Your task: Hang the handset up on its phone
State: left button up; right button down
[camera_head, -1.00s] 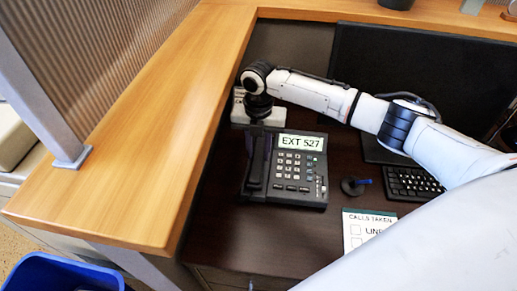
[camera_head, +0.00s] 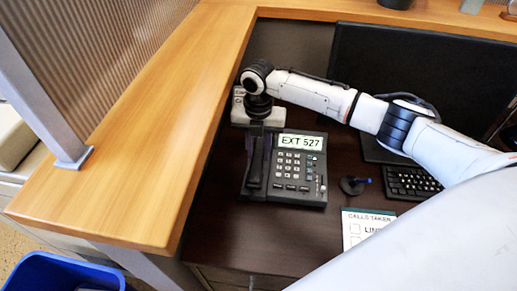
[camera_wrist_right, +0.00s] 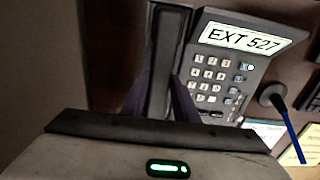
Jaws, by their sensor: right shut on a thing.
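The black desk phone (camera_head: 300,181) stands on the dark desk, its screen reading EXT 527. The black handset (camera_head: 255,170) lies lengthwise along the phone's left side, over the cradle area. It also shows in the right wrist view (camera_wrist_right: 167,50). My right gripper (camera_head: 257,138) comes down from above at the handset's far part and is shut on it. In the right wrist view its two fingers flank the handset (camera_wrist_right: 160,95). Whether the handset is fully seated or slightly above the cradle I cannot tell. My left gripper is not in view.
A pen stands in a dark holder (camera_head: 352,186) right of the phone. A CALLS TAKEN sheet (camera_head: 357,226) and a keyboard (camera_head: 412,184) lie further right. A raised wooden counter (camera_head: 150,160) borders the desk on the left. A blue bin (camera_head: 55,275) is at the lower left.

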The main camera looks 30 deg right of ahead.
jog(key=shift+f, duration=0.3)
dwell(0.6)
jog(key=c, duration=1.3)
grip_release()
